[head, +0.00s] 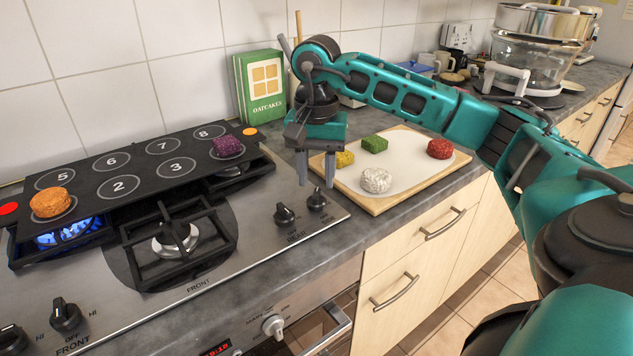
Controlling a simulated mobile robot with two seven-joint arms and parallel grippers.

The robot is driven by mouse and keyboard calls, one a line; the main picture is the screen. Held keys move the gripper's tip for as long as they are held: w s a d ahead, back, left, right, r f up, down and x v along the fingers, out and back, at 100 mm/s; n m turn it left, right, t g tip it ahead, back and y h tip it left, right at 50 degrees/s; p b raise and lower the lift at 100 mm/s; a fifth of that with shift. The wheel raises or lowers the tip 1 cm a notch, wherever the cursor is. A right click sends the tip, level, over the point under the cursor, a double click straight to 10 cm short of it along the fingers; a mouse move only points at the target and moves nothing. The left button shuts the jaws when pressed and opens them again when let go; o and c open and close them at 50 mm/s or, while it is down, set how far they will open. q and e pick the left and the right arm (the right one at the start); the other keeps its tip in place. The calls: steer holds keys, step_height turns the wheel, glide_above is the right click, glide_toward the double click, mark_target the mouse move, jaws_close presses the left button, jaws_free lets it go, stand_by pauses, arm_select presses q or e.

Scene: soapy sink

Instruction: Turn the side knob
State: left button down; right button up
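Two black knobs stand at the right side of the steel hob (255,240): the right one (317,199) and the left one (285,213). I cannot tell which is called the side knob. My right gripper (316,172) points down just above the right one, its two fingers apart with nothing visible between them. It does not clearly touch the knob. More black knobs stand at the hob's front left, one of them (65,316) marked HI. A silver knob (272,326) is on the oven front. My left gripper is not in view.
A black numbered panel (120,186) with an orange piece (50,202) and a purple piece (227,146) covers the rear hob. Blue flame (72,232) shows beneath it. A board (385,205) with coloured pieces lies right of the gripper. A green Oatcakes box (261,85) stands behind.

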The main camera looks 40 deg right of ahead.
mark_target(317, 193)
step_height(317, 193, up, 10)
steer(key=p, duration=0.2)
stand_by(0.6)
